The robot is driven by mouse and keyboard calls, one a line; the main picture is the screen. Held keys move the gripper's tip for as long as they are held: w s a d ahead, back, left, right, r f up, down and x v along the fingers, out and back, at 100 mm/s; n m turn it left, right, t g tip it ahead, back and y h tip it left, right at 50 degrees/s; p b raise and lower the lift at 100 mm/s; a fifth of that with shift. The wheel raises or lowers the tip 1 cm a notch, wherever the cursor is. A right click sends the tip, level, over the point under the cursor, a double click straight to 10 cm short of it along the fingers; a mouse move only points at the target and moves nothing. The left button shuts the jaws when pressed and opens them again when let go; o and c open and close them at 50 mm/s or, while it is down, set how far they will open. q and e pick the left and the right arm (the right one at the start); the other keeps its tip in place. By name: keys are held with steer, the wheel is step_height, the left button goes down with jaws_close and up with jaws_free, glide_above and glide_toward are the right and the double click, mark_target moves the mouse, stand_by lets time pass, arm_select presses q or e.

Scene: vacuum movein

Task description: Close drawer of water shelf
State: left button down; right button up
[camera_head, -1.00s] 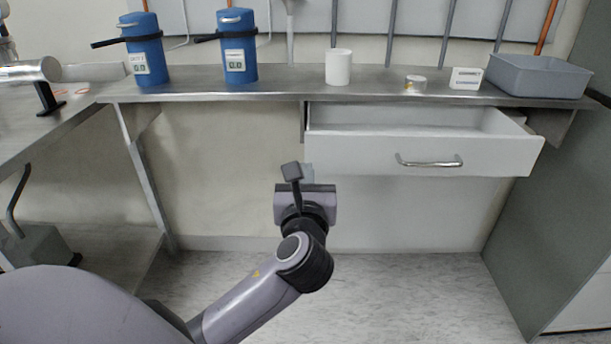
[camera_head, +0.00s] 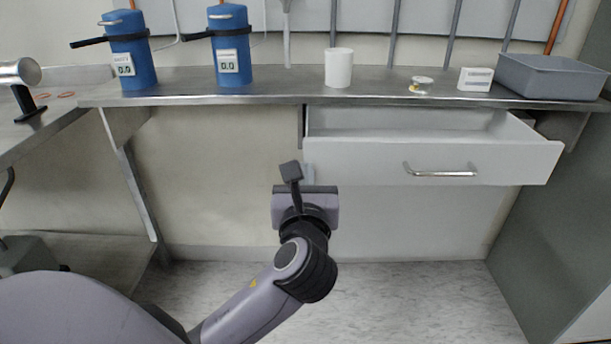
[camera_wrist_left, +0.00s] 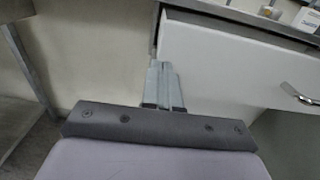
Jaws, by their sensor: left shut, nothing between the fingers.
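The white drawer (camera_head: 350,162) under the steel shelf (camera_head: 270,92) is pulled out, and its empty inside shows from above. A metal bar handle (camera_head: 440,170) sits on its front, right of the middle. My left gripper (camera_head: 309,174) is in front of the drawer's left end, below the shelf edge. Its fingers are shut and empty. In the left wrist view the closed fingertips (camera_wrist_left: 162,70) point toward the left edge of the drawer front (camera_wrist_left: 225,60); I cannot tell whether they touch it. The handle (camera_wrist_left: 300,95) lies off to the right there. My right gripper is not in view.
On the shelf stand two blue canisters (camera_head: 232,48), a white cup (camera_head: 338,68), a small round container (camera_head: 420,84), a small white box (camera_head: 475,80) and a grey bin (camera_head: 552,76). A grey panel (camera_head: 550,215) stands at the right. The floor below is clear.

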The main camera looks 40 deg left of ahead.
mark_target(305, 159)
arm_select(q)
steer(key=p+x, duration=0.2)
steer(key=x, duration=0.1)
steer(key=p+x, duration=0.1)
steer(key=shift+w+a+r, duration=0.2)
steer(key=shift+r, duration=0.1)
steer(key=p+x, duration=0.4)
steer(key=x, duration=0.9)
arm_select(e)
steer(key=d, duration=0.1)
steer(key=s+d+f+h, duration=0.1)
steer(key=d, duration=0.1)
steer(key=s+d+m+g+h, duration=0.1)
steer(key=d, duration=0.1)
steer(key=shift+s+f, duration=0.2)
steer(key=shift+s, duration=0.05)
arm_select(q)
steer(key=shift+a, duration=0.25)
steer(key=shift+s, duration=0.1)
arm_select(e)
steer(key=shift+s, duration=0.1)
